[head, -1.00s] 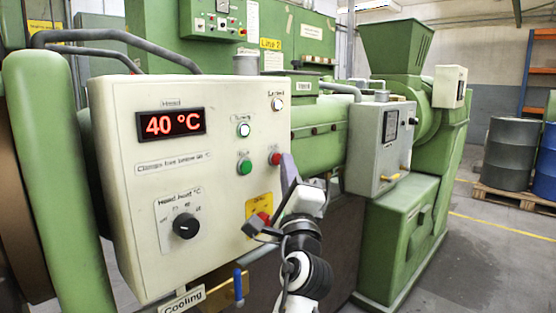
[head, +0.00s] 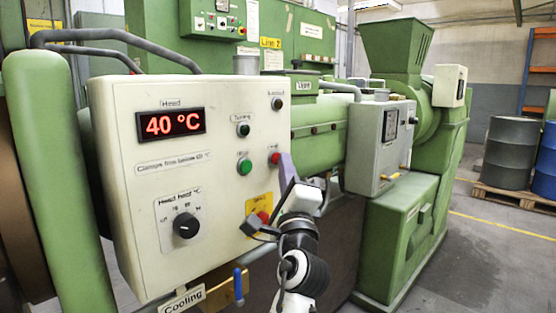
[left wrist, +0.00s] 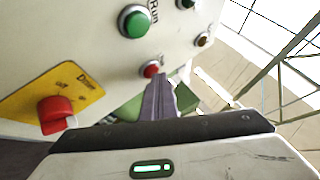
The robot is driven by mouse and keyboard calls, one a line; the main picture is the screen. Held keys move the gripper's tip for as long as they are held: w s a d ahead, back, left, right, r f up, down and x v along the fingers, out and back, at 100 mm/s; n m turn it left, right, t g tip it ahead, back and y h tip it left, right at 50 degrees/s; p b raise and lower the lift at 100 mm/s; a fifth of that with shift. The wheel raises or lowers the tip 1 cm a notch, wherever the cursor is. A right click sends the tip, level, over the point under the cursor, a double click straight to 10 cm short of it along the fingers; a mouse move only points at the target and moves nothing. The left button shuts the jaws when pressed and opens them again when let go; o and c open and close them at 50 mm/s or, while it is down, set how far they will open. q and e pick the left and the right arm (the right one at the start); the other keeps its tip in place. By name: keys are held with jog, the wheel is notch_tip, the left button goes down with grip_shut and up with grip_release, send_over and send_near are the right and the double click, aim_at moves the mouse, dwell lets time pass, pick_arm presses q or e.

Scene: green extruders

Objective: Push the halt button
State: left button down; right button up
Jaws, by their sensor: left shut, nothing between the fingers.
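A small round red button (head: 275,158) sits on the cream control box, right of a green button (head: 244,167); its label is too small to read. The red button (left wrist: 151,71) also shows in the left wrist view, below the green button (left wrist: 134,22). My left gripper (head: 287,168) is shut and empty, its purple fingers just below and right of the red button. In the left wrist view the fingertips (left wrist: 158,82) overlap the button's lower edge; I cannot tell whether they touch it. My right gripper is not in view.
A red knob on a yellow plate (left wrist: 57,110) is close by, lower left of my fingers. The control box (head: 150,100) has a display reading 40 °C (head: 171,124) and a black dial (head: 186,225). A grey box (head: 372,150) stands to the right.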

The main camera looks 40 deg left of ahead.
pick_arm(q)
jog(key=shift+s+d, duration=0.1)
jog(key=shift+d, duration=0.55)
jog(key=d+b, duration=0.2)
jog(key=d, duration=0.3)
jog(key=shift+s, duration=0.2)
dwell(0.6)
